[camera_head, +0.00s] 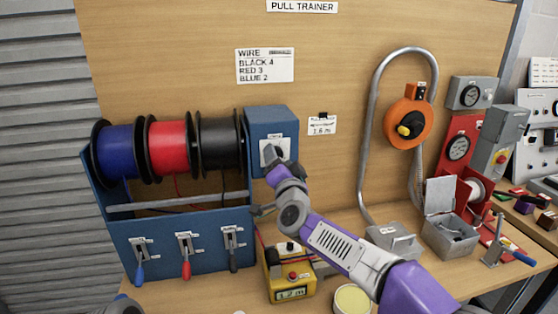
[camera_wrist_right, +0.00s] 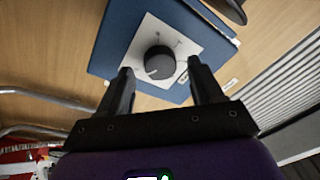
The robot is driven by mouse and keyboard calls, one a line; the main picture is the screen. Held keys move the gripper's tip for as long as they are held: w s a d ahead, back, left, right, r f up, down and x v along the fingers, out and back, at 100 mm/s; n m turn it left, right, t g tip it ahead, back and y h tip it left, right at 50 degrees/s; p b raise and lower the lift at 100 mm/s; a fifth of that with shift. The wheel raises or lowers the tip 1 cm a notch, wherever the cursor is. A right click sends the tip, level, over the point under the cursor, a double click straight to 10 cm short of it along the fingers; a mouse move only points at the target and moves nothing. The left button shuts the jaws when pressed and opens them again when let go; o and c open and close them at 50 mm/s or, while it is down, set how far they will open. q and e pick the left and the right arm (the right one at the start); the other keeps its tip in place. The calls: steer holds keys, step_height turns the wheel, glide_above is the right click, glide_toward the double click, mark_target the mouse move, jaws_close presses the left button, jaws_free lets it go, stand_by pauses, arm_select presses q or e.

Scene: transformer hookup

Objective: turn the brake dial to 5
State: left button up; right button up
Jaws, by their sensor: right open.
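The brake dial (camera_wrist_right: 160,62) is a round black knob on a white plate (camera_wrist_right: 184,42), fixed to a blue box (camera_wrist_right: 118,30) in the right wrist view. A small light mark shows on the knob; the numbers around it are too small to read. In the head view the blue box (camera_head: 270,118) stands at the right end of the wire rack, and my gripper partly covers the white plate (camera_head: 280,146). My right gripper (camera_head: 274,160) is open in front of the dial. In the wrist view its fingers stand on either side of the knob, seemingly apart from it.
Blue, red and black wire spools (camera_head: 220,143) hang left of the box, above several levers (camera_head: 186,255). An orange device (camera_head: 408,122) and grey conduit are at the right.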

steer(key=r+v, duration=0.1)
steer(key=v, duration=0.6)
steer(key=shift+f, duration=0.45)
